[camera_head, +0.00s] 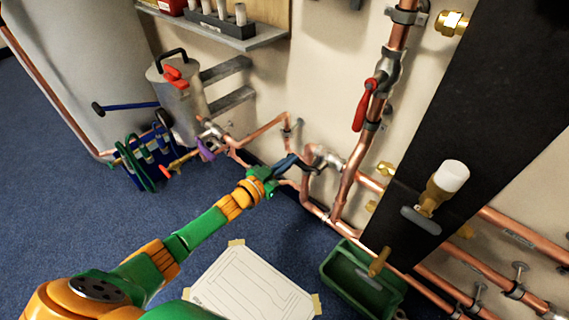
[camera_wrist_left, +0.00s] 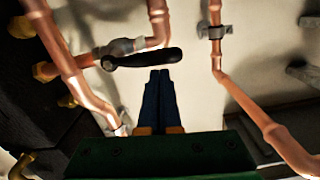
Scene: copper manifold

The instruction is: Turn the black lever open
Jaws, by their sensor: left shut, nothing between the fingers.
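The black lever (camera_wrist_left: 145,58) lies roughly crosswise in the left wrist view, joined at its left end to a grey valve body (camera_wrist_left: 118,46) on a copper pipe. My left gripper (camera_wrist_left: 160,75) is shut and empty, its dark blue fingertips just below the lever's right part; I cannot tell whether they touch it. In the head view my left gripper (camera_head: 291,160) reaches to the pipes at the wall, beside the grey valve (camera_head: 328,157). The lever is small and hard to make out there. My right gripper is not in view.
A red-handled valve (camera_head: 362,106) sits on the upright pipe, and a purple handle (camera_head: 206,150) is at left. A black panel (camera_head: 480,130) stands at right. A green bin (camera_head: 340,272) and a white sheet (camera_head: 250,285) are below.

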